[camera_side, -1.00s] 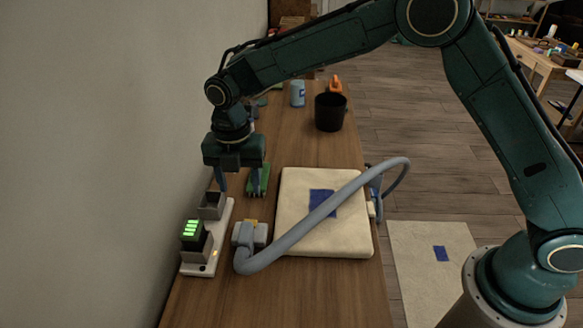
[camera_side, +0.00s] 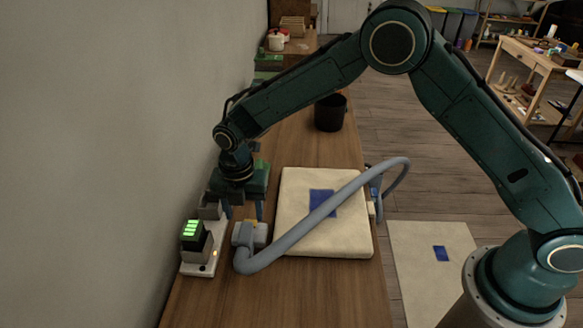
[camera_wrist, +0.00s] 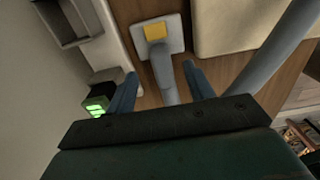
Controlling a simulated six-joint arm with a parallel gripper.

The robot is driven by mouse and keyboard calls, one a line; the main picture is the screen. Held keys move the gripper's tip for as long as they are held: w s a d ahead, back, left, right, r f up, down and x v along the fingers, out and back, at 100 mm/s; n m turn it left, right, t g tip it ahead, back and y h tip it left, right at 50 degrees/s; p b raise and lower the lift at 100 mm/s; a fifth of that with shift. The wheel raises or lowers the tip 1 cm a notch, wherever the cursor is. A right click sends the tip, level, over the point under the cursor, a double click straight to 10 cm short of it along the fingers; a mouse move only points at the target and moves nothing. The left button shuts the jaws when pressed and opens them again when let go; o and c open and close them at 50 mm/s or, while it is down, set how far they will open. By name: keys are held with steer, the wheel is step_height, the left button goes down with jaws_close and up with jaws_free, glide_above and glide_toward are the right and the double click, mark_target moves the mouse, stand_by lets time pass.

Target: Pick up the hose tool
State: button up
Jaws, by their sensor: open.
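The hose tool is a grey head (camera_side: 247,236) with a yellow patch, lying on the wooden bench and joined to a thick grey hose (camera_side: 290,240). The hose loops up to the right over a cream pad. In the wrist view the head (camera_wrist: 172,38) is a pale plate with a yellow patch (camera_wrist: 155,31), and its grey neck runs down between my fingers. My gripper (camera_side: 244,210) is open, just behind the head in the side view. In the wrist view its two blue fingers (camera_wrist: 160,76) stand either side of the neck, with gaps visible.
A white charger (camera_side: 198,268) with a green-lit battery (camera_side: 194,235) and a grey holder (camera_side: 209,209) stands close on the left by the wall. The cream pad (camera_side: 350,235) with a blue square lies right. A black bucket (camera_side: 330,113) stands further back.

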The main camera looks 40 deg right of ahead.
mark_target(246, 225)
steer(key=shift+f, duration=0.15)
steer(key=shift+f, duration=2.5)
jaws_close()
steer(key=shift+r, duration=0.1)
step_height(246, 225, up, 20)
